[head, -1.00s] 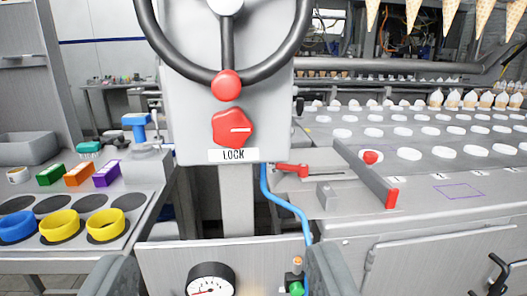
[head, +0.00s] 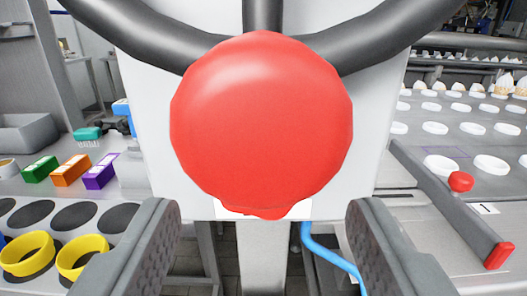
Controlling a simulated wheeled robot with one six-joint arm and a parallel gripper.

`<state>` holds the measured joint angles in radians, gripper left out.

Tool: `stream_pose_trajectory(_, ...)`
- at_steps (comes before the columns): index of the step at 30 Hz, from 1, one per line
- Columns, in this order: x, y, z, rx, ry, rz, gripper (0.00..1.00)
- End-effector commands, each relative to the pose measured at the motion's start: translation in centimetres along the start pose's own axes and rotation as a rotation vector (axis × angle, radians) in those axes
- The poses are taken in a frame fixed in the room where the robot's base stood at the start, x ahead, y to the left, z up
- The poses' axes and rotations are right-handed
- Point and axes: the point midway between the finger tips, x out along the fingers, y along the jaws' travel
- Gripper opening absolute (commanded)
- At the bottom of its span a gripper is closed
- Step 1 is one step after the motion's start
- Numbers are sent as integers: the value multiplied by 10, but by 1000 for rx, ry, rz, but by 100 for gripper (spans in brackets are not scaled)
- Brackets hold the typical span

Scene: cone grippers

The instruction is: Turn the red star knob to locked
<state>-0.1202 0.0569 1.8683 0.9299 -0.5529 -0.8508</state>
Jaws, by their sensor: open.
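The red star knob (head: 268,213) is almost wholly hidden in the head view. Only its lower lobes show beneath a large red ball, and its white pointer line is out of sight. The white label (head: 300,209) under it is mostly covered and its word cannot be read. The red ball (head: 262,120) on the black handwheel stands in front of the knob and fills the middle of the view. My gripper (head: 262,212) is open, with one finger on each side, low in the view. Nothing is seen between the fingers touching them.
The black handwheel (head: 140,32) crosses the top in front of the pale panel (head: 150,130). A blue hose (head: 330,257) hangs below right. A red-ended lever (head: 470,225) lies at right. Colored blocks (head: 70,170) and yellow rings (head: 28,255) are at left.

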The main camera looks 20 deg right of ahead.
Motion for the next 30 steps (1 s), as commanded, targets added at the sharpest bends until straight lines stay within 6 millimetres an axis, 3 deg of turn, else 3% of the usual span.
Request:
stream_pose_trajectory(6, 20, 0, 0, 0, 1, 0, 59)
stream_pose_trajectory(17, 23, 0, 0, 0, 1, 0, 59)
stream_pose_trajectory(24, 23, 0, 0, 0, 1, 0, 15)
stream_pose_trajectory(30, 23, 0, 0, 8, 1, 0, 15)
